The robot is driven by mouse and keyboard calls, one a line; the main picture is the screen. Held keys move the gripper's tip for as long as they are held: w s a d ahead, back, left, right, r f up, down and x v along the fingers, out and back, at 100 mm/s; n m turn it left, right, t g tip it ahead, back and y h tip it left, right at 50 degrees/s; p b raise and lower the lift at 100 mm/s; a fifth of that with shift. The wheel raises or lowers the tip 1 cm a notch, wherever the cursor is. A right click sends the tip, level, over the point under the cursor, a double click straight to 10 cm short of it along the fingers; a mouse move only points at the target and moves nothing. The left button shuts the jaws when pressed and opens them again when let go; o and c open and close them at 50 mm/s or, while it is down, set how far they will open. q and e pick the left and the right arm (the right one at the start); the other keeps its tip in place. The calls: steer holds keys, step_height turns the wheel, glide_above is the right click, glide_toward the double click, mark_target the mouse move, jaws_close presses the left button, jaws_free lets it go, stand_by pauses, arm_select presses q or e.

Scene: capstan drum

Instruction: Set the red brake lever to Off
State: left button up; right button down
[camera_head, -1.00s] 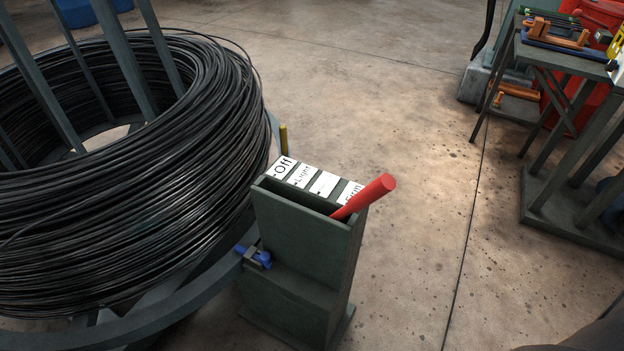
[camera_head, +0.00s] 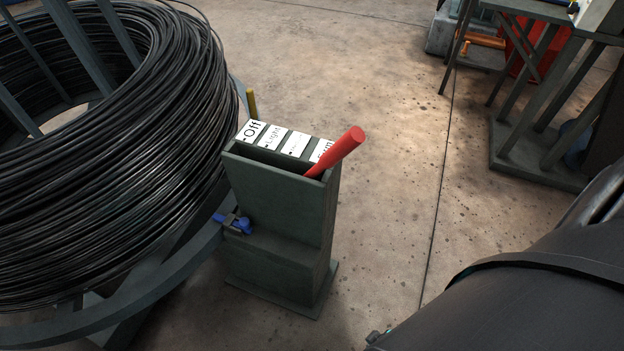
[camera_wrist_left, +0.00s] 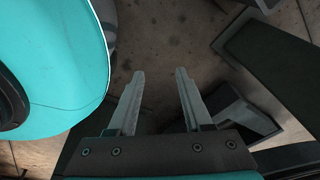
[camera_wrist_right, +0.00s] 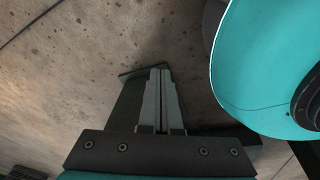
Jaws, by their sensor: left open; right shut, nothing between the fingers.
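The red brake lever (camera_head: 336,152) leans up and to the right out of a slot in a dark grey-green brake box (camera_head: 270,205). It stands at the right end of the slot, by the label that reads like "Firm", partly hidden behind it. The "Off" label (camera_head: 251,131) is at the left end, with "Light" beside it. My left gripper (camera_wrist_left: 160,72) is open and empty above concrete floor in its wrist view. My right gripper (camera_wrist_right: 160,70) is shut and empty in its wrist view. Neither gripper shows in the head view, and neither touches the lever.
A large coil of black wire (camera_head: 120,140) on a grey drum stands left of the box. A blue clamp (camera_head: 233,223) sits on the rim beside the box. A metal table (camera_head: 545,95) stands at the back right. Floor right of the box is clear; my right arm fills the lower right.

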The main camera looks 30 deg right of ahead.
steer(key=c, duration=1.5)
jaws_free()
